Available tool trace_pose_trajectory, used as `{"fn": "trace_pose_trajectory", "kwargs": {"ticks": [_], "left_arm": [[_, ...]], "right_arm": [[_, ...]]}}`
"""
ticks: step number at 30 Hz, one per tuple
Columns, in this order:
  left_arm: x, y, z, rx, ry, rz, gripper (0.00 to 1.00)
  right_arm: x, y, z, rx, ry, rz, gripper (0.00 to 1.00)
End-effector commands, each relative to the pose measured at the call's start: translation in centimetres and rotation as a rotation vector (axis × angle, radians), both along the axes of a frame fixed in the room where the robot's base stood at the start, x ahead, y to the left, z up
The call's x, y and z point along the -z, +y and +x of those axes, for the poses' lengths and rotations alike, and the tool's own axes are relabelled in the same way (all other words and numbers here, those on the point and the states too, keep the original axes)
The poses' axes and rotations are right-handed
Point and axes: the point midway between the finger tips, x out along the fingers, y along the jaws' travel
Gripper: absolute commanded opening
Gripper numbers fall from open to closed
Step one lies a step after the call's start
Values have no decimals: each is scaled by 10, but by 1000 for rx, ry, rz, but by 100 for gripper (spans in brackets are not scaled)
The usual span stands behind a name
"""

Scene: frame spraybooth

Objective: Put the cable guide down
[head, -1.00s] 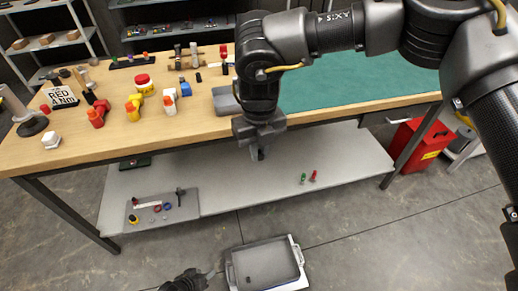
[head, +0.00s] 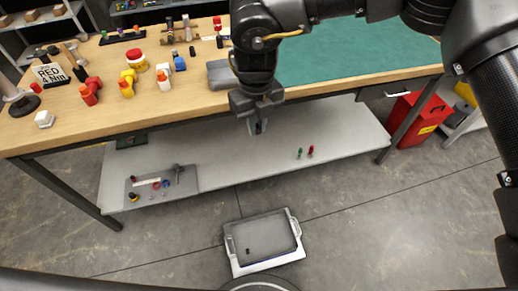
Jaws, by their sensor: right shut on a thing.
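My right gripper (head: 257,122) points down in front of the workbench's front edge, above the lower shelf. It is shut on a small dark grey piece, which I take to be the cable guide; the fingers hide most of it, and its shape is hard to make out. The piece is held in the air. My left gripper is out of view.
The wooden bench (head: 180,110) holds several tools and bottles, a grey block (head: 222,74) and a green mat (head: 340,55). The lower shelf (head: 235,165) has a grey tray (head: 185,188) and wide free room. A tray (head: 268,235) sits low in front; a red bin (head: 418,118) stands right.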

Motion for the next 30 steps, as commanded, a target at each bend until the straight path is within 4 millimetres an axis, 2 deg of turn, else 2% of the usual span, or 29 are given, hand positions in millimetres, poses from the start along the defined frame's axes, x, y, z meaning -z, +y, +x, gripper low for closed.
{"fn": "trace_pose_trajectory", "kwargs": {"ticks": [4,8,17,30], "left_arm": [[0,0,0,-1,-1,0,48],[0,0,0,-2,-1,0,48],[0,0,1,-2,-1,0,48],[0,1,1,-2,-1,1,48]], "right_arm": [[3,-18,-1,-145,4,-4,0],[8,-45,-6,-397,11,-10,0],[21,-115,-25,-1093,26,-11,0],[38,-204,-72,-2111,23,4,0]]}}
